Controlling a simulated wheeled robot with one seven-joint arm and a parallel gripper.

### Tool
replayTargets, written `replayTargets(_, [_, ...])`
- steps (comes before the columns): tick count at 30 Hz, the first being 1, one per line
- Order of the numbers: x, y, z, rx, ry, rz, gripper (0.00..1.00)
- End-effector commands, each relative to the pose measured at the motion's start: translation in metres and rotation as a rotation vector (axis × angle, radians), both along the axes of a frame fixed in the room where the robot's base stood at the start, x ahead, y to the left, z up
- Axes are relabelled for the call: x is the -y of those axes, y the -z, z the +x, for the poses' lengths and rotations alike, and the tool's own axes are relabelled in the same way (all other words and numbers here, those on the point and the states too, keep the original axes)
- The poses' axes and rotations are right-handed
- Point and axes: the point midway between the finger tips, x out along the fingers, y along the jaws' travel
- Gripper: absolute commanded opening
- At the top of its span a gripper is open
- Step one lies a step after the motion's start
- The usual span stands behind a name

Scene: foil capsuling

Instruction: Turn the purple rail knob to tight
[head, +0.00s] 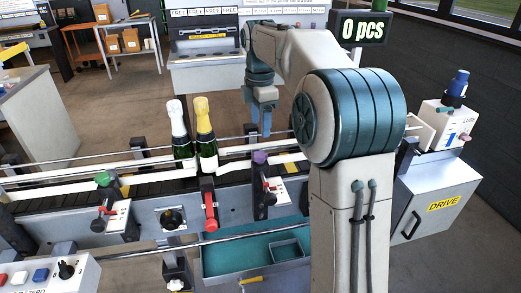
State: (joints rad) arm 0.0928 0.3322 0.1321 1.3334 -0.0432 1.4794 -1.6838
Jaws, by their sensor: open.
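The purple rail knob (260,157) sits on top of a dark clamp post at the front guide rail of the conveyor, right of the bottles. A white marked plate (280,191) is below it; its marks are too small to read, and I cannot tell the knob's setting. My gripper (265,131) points down above and slightly behind the knob in the picture. It is open, with nothing visible between its fingers, and appears apart from the knob. My arm hides the conveyor to the right.
Two bottles, one white-topped (177,118) and one gold-topped (204,116), stand on the conveyor left of the knob. A similar green knob (103,179) is farther left. A red-handled lever (210,212) and a teal tray (230,262) are in front.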

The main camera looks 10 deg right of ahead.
Motion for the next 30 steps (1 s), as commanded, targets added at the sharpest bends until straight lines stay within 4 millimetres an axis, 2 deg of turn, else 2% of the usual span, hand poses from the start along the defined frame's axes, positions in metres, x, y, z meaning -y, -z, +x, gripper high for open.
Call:
replayTargets(1, [0.000,0.012,-0.001,-0.004,0.000,0.000,0.58])
replayTargets(6, [0.000,0.048,-0.001,-0.004,0.000,0.000,0.58])
replayTargets(12, [0.000,0.080,-0.001,-0.003,0.001,0.000,0.58])
replayTargets(18, [0.000,0.093,0.000,0.000,0.002,0.000,0.58])
replayTargets(26, [0.000,0.095,0.000,0.001,0.002,0.000,0.58])
replayTargets(28, [0.000,0.095,0.000,0.001,0.002,0.000,0.44])
replayTargets(30, [0.000,0.095,0.000,0.001,0.002,0.000,0.25])
